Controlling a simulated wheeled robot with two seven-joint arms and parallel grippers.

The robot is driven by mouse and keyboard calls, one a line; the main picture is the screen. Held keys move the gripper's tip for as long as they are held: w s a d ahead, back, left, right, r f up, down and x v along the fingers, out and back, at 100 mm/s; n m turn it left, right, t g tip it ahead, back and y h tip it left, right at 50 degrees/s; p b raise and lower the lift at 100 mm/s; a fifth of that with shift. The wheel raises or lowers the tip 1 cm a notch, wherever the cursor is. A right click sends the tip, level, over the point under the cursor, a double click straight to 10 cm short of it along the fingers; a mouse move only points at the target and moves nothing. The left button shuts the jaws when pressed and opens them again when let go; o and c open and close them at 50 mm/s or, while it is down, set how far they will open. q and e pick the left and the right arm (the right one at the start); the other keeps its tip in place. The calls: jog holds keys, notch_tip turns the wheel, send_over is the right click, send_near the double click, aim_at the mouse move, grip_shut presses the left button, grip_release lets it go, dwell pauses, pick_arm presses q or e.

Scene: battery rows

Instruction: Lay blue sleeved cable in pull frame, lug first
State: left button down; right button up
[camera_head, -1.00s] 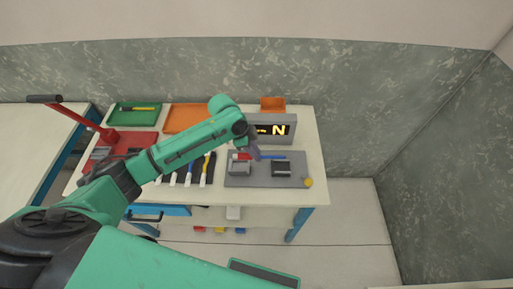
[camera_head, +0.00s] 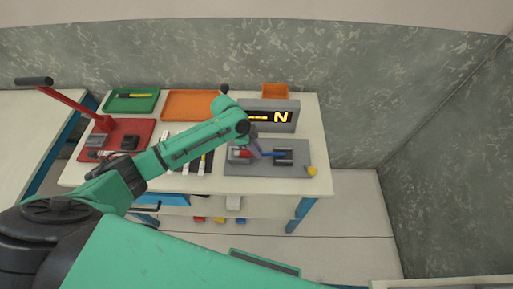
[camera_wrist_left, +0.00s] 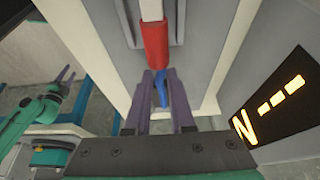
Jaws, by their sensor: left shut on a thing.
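The pull frame is a grey plate (camera_head: 265,170) with a left block (camera_head: 234,155) and a slotted right block (camera_head: 284,163), and a lit "N" display (camera_head: 282,117) behind. My left gripper (camera_wrist_left: 161,82) is shut on the blue part of the cable (camera_wrist_left: 165,92), which also shows in the head view (camera_head: 268,153). A red section (camera_wrist_left: 155,42) with a pale stretch (camera_wrist_left: 152,10) beyond it is in line with the blue. In the head view the red lies at the left block and the blue reaches the right one. Seating depth is unclear. My right gripper (camera_wrist_left: 66,75) looks open and empty.
Several strip-like cables (camera_head: 201,163) lie left of the frame, partly behind my arm. A green tray (camera_head: 118,102), an orange tray (camera_head: 190,98) and a small orange bin (camera_head: 274,91) stand at the back. A red lever press (camera_head: 105,130) is on the left. A yellow knob (camera_head: 311,171) sits at the plate's right corner.

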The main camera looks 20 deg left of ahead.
pick_arm(q)
jog(key=c, duration=0.7)
grip_release()
jog(key=b+v, duration=0.1)
jog(key=v, duration=1.3)
jog(key=shift+a+r+b, duration=0.15)
jog(key=shift+r+b, duration=0.15)
jog(key=shift+b, duration=0.1)
